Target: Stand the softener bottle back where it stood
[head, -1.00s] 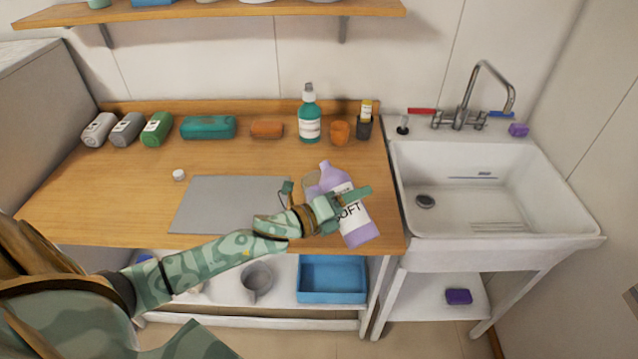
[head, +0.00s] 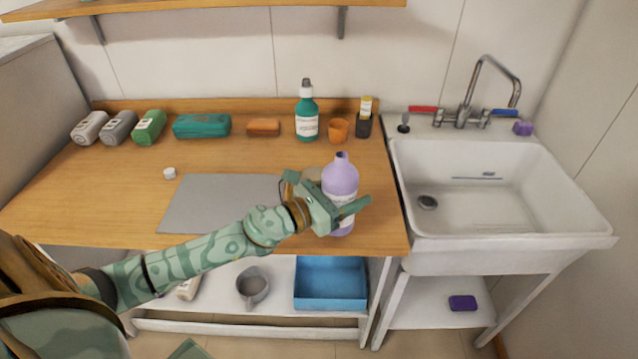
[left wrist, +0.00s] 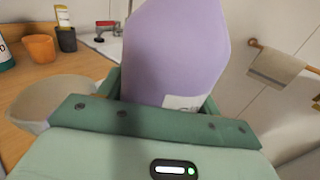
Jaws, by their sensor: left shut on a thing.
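The softener bottle (head: 341,178) is light purple with a white label, and it stands nearly upright at the right front of the wooden counter (head: 90,190). My left gripper (head: 340,208) is shut around its body and hides much of the label. The bottle's base shows just below the gripper, close to the counter's front edge; I cannot tell whether it touches the wood. In the left wrist view the bottle (left wrist: 175,50) fills the middle, between the green fingers. The bottle's mouth shows dark with no cap on it. My right gripper is not in view.
A beige bowl (left wrist: 55,100) stands beside the gripper. A grey mat (head: 215,205) and a small white cap (head: 169,173) lie to the left. A teal bottle (head: 307,115), an orange cup (head: 338,130) and a dark holder (head: 363,126) stand behind. The sink (head: 480,190) is at right.

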